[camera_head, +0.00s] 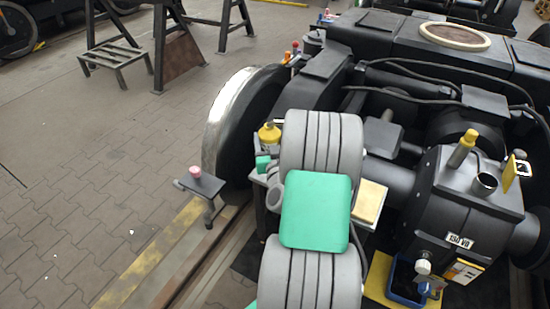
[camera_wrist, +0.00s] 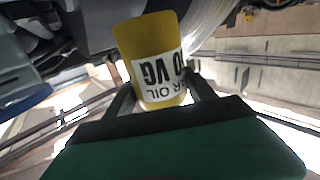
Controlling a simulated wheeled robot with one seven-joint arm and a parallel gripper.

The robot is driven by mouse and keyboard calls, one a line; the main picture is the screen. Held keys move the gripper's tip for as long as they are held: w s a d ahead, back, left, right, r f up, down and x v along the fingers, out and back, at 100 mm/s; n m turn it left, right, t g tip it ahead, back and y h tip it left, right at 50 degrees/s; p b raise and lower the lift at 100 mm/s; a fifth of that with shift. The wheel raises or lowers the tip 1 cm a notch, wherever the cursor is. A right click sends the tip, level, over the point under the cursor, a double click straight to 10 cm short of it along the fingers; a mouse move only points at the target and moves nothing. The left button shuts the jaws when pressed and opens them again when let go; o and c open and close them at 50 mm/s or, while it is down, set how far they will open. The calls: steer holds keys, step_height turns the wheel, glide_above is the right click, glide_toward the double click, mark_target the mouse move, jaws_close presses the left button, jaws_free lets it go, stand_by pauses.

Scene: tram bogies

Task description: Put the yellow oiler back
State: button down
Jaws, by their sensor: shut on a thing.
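The yellow oiler (camera_wrist: 150,60) is upside down in the wrist view, with black print on a white label. My gripper (camera_wrist: 157,92) is shut on it, with one dark finger on each side. In the head view the yellow oiler (camera_head: 269,134) shows left of my grey arm, above a small green part of my gripper (camera_head: 263,163). The fingers are mostly hidden there. The oiler appears raised beside the wheel, and I cannot tell whether it touches anything.
A dark gearbox (camera_head: 462,200) at right carries a yellow-topped piece (camera_head: 463,148) and a metal cup (camera_head: 485,183). A blue tray (camera_head: 393,290) sits on a yellow mat (camera_head: 376,272). The big wheel (camera_head: 212,130) and a small step (camera_head: 203,185) stand left.

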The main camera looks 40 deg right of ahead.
steer(key=shift+w+d+f+b, duration=0.4)
steer(key=shift+d+f+b, duration=0.35)
steer(key=shift+f, duration=0.8)
steer(key=shift+w+d+f+b, duration=0.35)
steer(key=shift+d+f+b, duration=0.35)
steer(key=shift+f, duration=0.8)
steer(key=shift+w+d+f+b, duration=0.5)
steer(key=shift+f+b, duration=0.4)
steer(key=shift+f, duration=0.65)
steer(key=shift+c, duration=1.6)
jaws_free()
steer(key=shift+s, duration=0.1)
